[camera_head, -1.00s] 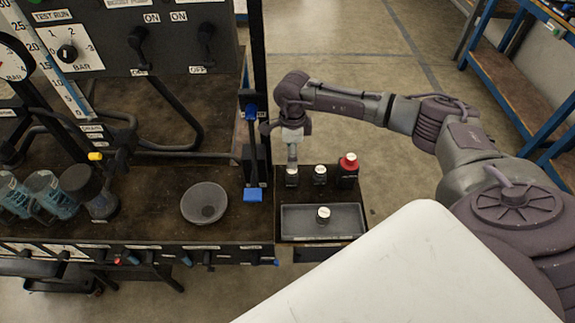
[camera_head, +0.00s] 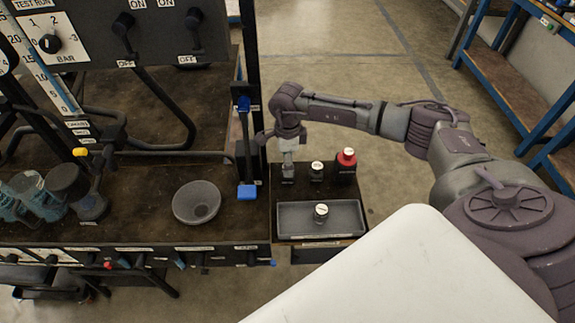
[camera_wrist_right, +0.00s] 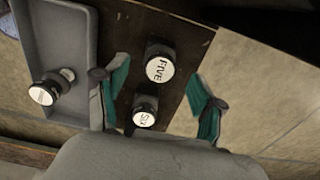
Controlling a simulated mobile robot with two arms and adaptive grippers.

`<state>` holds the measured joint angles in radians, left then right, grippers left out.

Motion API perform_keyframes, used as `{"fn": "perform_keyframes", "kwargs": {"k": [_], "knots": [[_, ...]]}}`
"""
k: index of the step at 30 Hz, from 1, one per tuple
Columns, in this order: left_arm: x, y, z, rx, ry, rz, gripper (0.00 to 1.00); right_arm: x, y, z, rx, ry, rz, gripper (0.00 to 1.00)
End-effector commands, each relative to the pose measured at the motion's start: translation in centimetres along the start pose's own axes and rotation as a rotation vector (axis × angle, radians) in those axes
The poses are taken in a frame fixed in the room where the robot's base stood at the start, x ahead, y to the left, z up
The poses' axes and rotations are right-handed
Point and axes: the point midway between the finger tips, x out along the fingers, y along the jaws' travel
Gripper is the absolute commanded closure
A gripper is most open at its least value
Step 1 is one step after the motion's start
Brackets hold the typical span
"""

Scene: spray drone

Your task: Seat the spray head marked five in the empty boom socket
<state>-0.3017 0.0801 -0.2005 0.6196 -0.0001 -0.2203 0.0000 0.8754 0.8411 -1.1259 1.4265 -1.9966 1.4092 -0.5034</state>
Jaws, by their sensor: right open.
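The spray head marked FIVE (camera_wrist_right: 160,68) stands upright in the right wrist view, between my right gripper's fingers and apart from both. In the head view the same head (camera_head: 287,174) is at the left end of a short row, directly under the gripper. My right gripper (camera_wrist_right: 158,88) points down, open and empty; it also shows in the head view (camera_head: 288,158). The head marked SIX (camera_wrist_right: 144,110) stands beside FIVE, nearer the palm, and is the middle one of the row (camera_head: 316,172). I cannot make out the empty boom socket. My left gripper is out of view.
A grey tray (camera_head: 290,222) in front holds another head (camera_head: 321,212), label unreadable. A blue-ended lever (camera_head: 246,192) and a post stand close left of the gripper. A grey bowl (camera_head: 182,208) sits further left.

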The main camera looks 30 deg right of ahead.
Motion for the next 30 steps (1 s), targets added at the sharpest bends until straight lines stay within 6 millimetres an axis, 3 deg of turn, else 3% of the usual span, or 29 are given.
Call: {"fn": "perform_keyframes", "kwargs": {"k": [1,7,30], "knots": [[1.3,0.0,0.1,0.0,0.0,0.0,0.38,1.5,0.0,0.0,0.0,0.0,0.0,0.31],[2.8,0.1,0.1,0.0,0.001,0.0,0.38,3.3,0.0,0.0,0.0,0.0,0.0,0.31],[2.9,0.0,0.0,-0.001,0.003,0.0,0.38,3.4,0.0,0.0,0.0,0.0,-0.001,0.31]]}}
